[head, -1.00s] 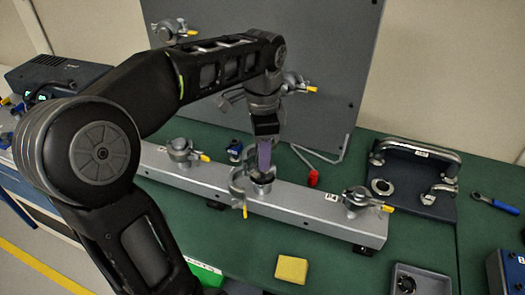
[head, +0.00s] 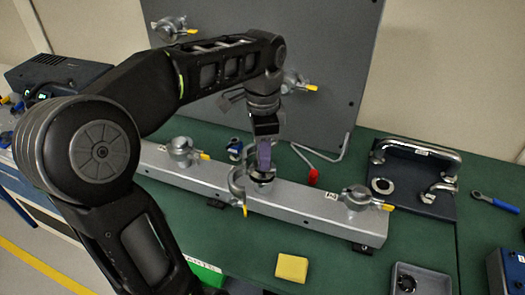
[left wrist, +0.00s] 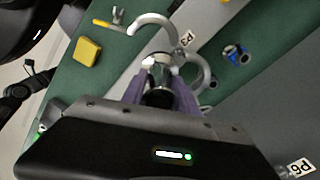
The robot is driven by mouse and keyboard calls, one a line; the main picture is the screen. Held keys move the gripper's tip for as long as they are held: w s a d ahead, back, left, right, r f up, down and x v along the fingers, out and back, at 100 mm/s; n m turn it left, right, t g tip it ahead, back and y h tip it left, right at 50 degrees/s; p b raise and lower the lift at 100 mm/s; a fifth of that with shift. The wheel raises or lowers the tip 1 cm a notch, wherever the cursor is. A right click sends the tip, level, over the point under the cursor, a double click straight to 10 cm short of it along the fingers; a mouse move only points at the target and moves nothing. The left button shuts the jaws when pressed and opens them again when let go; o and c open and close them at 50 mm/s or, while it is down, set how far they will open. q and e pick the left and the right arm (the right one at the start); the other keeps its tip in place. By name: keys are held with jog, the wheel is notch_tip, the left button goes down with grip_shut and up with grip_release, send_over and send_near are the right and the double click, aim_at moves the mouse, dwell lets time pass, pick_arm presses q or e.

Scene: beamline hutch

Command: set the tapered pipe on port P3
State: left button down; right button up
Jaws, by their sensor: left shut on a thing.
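My left gripper (head: 264,160) has purple fingers and points down over the middle port of the grey beam. In the left wrist view it is shut on a shiny metal piece, the tapered pipe (left wrist: 158,80), mostly hidden between the fingers. Whether the pipe touches the port I cannot tell. My right gripper is not in view.
The beam (head: 310,212) carries clamped ports at its left (head: 180,150) and right (head: 357,197). A grey upright panel (head: 330,60) with more clamps stands behind. A yellow block (head: 292,268) lies in front. A pipe rack (head: 415,180) and an open grey box (head: 420,280) stand right.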

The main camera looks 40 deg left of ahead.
dwell(0.3)
pick_arm(q)
jog(key=c, duration=0.9)
grip_release()
jog(key=shift+o, duration=0.2)
jog(key=shift+r, duration=0.5)
notch_tip(320, 180, up, 7)
jog(key=p, duration=0.5)
jog(key=shift+f, duration=0.1)
